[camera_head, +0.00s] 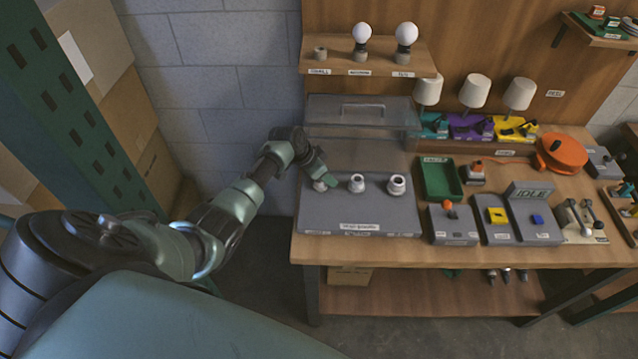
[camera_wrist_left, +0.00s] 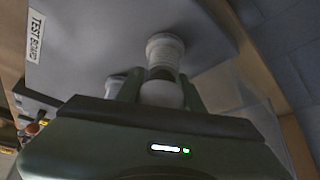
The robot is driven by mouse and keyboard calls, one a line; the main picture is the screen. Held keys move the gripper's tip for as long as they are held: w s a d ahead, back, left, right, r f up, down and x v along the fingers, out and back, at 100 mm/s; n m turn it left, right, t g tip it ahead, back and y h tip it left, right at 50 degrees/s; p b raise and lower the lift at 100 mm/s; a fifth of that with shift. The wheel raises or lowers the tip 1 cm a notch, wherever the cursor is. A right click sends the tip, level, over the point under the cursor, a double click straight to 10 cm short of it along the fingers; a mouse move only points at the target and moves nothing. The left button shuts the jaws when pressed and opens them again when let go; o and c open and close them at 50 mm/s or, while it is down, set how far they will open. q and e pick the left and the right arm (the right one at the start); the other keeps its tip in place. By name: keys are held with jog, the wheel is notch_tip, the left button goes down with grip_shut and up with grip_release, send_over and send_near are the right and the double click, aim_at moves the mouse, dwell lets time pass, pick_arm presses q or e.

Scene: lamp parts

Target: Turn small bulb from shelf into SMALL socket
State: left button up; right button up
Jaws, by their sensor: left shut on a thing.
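The small bulb (camera_wrist_left: 162,94) is a white globe between the two fingers of my left gripper (camera_wrist_left: 161,88) in the left wrist view. My left gripper is shut on it. The small socket (camera_wrist_left: 165,50), a pale ribbed cylinder, is right at the bulb's far end and in line with it; I cannot tell how deep the bulb sits. In the head view my left gripper (camera_head: 320,176) is over the small socket (camera_head: 320,185), the leftmost on the grey test board (camera_head: 345,215), and hides the bulb. My right gripper is not in view.
The medium socket (camera_head: 357,183) and large socket (camera_head: 397,185) stand empty to the right. The shelf (camera_head: 385,65) holds an empty small holder (camera_head: 320,53), a medium bulb (camera_head: 361,33) and a large bulb (camera_head: 406,34).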

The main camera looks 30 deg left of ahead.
pick_arm(q)
jog(key=shift+s+d+f+m+b, duration=0.2)
jog(key=shift+d+f+m+b, duration=0.1)
jog(key=shift+d+f+b, duration=0.15)
jog(key=shift+s+d+f+m+g+h+b, duration=0.1)
jog(key=shift+d+m+g+h+b, duration=0.15)
jog(key=shift+m+b, duration=0.35)
jog(key=shift+d+f+m+g+h+b, duration=0.15)
jog(key=shift+m+g+h+b, duration=0.2)
jog(key=shift+b, duration=0.3)
jog(key=shift+s+d+m+g+h+b, duration=0.15)
jog(key=shift+m+h+b, duration=0.1)
jog(key=shift+m+b, duration=0.45)
jog(key=shift+s+a+m+g+h+b, duration=0.2)
jog(key=shift+m+b, duration=0.25)
jog(key=shift+b, duration=0.3)
jog(key=o, duration=1.1)
jog(key=shift+w+d+r, duration=0.1)
jog(key=shift+d+r, duration=0.1)
jog(key=shift+r, duration=0.05)
jog(key=shift+o, duration=0.5)
jog(key=shift+d+r, duration=0.1)
jog(key=shift+r, duration=0.25)
jog(key=shift+w+a+p, duration=0.1)
jog(key=shift+a+p, duration=0.2)
jog(key=p+v, duration=0.6)
jog(key=v, duration=0.2)
jog(key=shift+d+p, duration=0.15)
jog(key=shift+p, duration=0.15)
jog(key=shift+f, duration=0.15)
